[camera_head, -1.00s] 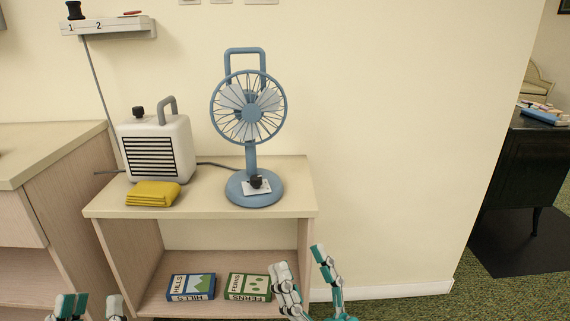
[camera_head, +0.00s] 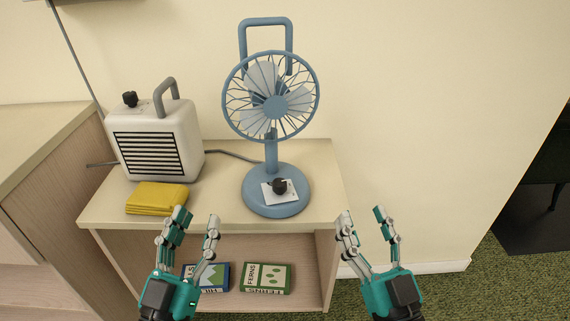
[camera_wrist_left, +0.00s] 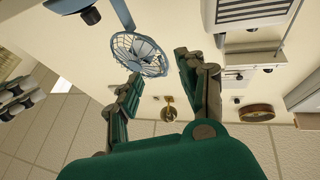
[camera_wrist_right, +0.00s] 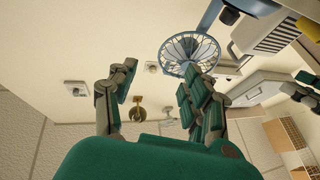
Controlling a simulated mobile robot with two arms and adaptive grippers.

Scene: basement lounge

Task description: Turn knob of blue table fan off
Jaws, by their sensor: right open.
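The blue table fan (camera_head: 272,105) stands upright on the top of a light wooden shelf unit. Its black knob (camera_head: 280,186) sits on a white plate on the round blue base, facing me. The fan also shows in the left wrist view (camera_wrist_left: 140,52) and in the right wrist view (camera_wrist_right: 189,52). My left gripper (camera_head: 196,220) is open and empty, in front of the shelf, below and left of the knob. My right gripper (camera_head: 362,214) is open and empty, to the right of the shelf's front corner. Neither gripper touches the fan.
A white heater (camera_head: 155,140) with a black knob and grey handle stands left of the fan. A folded yellow cloth (camera_head: 156,198) lies before it. Books (camera_head: 266,278) lie on the lower shelf. A cabinet (camera_head: 50,150) stands at left. Right of the fan, the wall side is clear.

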